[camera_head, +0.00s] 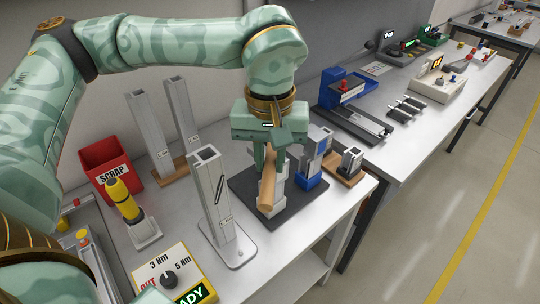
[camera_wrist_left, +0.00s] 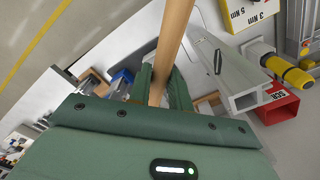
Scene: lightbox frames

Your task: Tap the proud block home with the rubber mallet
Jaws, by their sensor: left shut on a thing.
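My left gripper (camera_head: 268,160) points down over the dark base plate (camera_head: 242,190) and is shut on a wooden handle, which I take to be the mallet's handle (camera_head: 267,190). The handle slants down toward the camera. In the left wrist view, the handle (camera_wrist_left: 172,45) runs from between the fingers (camera_wrist_left: 158,92) to the top edge. The mallet's head cannot be made out. Light grey blocks (camera_head: 281,182) stand on the plate right behind the handle, partly hidden by it and the gripper. Which block stands proud cannot be told. My right gripper is not in view.
A tall grey profile post (camera_head: 212,195) stands close left of the plate, with two more posts (camera_head: 150,125) behind. A blue-based fixture (camera_head: 309,172) and a wooden-based piece (camera_head: 349,162) stand to the right. A red scrap bin (camera_head: 103,160) and a yellow-handled tool (camera_head: 122,200) are left.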

